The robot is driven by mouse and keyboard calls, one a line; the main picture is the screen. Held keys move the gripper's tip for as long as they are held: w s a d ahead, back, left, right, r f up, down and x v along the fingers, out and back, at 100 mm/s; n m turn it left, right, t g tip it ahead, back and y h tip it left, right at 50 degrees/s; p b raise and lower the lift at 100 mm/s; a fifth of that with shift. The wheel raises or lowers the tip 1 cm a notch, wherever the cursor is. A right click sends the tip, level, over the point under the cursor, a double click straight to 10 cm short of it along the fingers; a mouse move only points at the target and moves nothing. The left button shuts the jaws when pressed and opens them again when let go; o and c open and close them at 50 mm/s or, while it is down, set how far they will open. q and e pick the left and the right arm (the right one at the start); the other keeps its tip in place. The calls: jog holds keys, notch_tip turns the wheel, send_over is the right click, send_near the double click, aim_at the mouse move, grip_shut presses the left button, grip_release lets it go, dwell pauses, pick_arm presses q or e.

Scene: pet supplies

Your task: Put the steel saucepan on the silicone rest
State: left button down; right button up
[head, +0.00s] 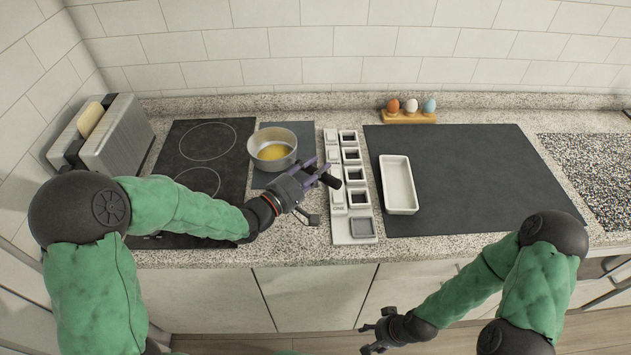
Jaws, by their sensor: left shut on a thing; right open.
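The steel saucepan (264,138) with yellow contents is upright over the left part of a dark grey square mat, which looks like the silicone rest (305,132). I cannot tell whether its base touches the mat. My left gripper (318,174) has its purple fingers shut on the saucepan's dark handle, at the pan's lower right. My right gripper (374,334) is open and empty, low in front of the counter.
A black hob (178,150) and a toaster (112,140) stand to the left. A white strip of square compartments (341,230) lies right of the mat. Beyond are a white dish (398,185) on a large dark mat (480,170) and an egg holder (408,117).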

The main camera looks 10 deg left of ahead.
pick_arm(q)
jog(key=shift+w+a+f, duration=0.1)
jog(key=shift+w+f, duration=0.05)
jog(key=shift+w, duration=0.1)
jog(key=shift+w+a+f+b, duration=0.15)
jog(key=shift+f+b, duration=0.3)
jog(key=shift+f, duration=0.45)
jog(key=shift+w+d+f+b, duration=0.1)
jog(key=shift+f+b, duration=0.3)
jog(key=shift+f, duration=0.7)
jog(key=c, duration=0.8)
grip_release()
jog(key=shift+r, duration=0.15)
jog(key=p+v, duration=0.2)
jog(key=v, duration=0.8)
jog(key=shift+s+a+p, duration=0.2)
jog(key=shift+s+p, duration=0.1)
jog(key=shift+s+a, duration=0.3)
jog(key=shift+s, duration=0.35)
